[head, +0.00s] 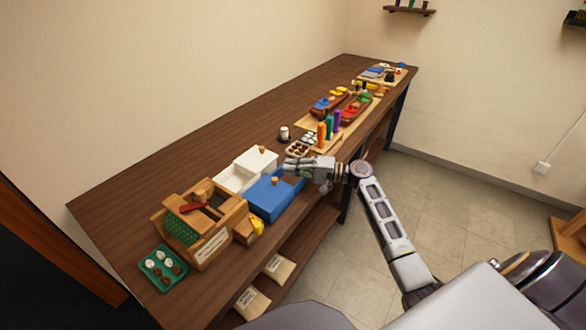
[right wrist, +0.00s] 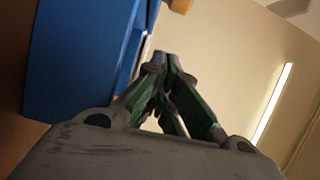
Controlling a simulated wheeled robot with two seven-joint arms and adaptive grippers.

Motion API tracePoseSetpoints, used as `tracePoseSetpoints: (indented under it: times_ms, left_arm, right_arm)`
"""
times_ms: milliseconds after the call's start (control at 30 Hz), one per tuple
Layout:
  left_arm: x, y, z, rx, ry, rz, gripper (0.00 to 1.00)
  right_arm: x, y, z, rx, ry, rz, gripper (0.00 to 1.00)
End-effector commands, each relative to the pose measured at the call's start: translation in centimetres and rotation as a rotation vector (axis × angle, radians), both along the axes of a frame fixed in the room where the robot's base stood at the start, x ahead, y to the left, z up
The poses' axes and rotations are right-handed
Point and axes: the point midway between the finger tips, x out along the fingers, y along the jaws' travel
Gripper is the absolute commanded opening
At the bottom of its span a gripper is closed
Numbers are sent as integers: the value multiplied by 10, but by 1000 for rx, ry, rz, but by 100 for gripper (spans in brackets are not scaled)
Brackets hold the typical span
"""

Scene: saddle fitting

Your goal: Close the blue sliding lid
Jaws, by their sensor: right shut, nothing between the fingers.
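The blue box with its blue sliding lid (head: 268,197) stands near the table's front edge, with a small wooden knob (head: 274,181) on top. I cannot tell exactly how far the lid covers the box. My right gripper (head: 288,164) is shut and empty at the far right end of the blue box, partly covering that end. In the right wrist view, its closed fingertips (right wrist: 160,62) are close beside the blue wall (right wrist: 80,60); contact is unclear. A tan piece, probably the knob, shows at the top edge (right wrist: 180,5). My left gripper is out of view.
A white box (head: 228,180) with its own knobbed lid stands directly behind the blue one. A wooden case (head: 205,225) and a green tray (head: 163,268) are to the left. Coloured cylinders (head: 329,128) and loaded trays stand beyond my right gripper. The table's rear strip is clear.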

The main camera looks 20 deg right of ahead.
Motion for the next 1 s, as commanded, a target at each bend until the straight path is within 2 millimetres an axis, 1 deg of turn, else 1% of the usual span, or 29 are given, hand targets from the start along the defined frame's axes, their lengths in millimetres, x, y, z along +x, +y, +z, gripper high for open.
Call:
tracePoseSetpoints:
  times_ms: [233,433,667,800,1000]
  left_arm:
    - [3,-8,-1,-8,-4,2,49]
    - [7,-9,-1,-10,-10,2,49]
    - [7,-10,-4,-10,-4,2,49]
    - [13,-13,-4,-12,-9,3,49]
    - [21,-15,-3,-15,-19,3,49]
  right_arm:
    - [-7,-10,0,1,0,-1,0]
    - [-16,-22,0,-1,1,-1,0]
    - [-32,-43,0,0,1,-1,0]
    - [-44,-59,0,-1,1,-1,0]
    - [-55,-75,0,0,1,-2,0]
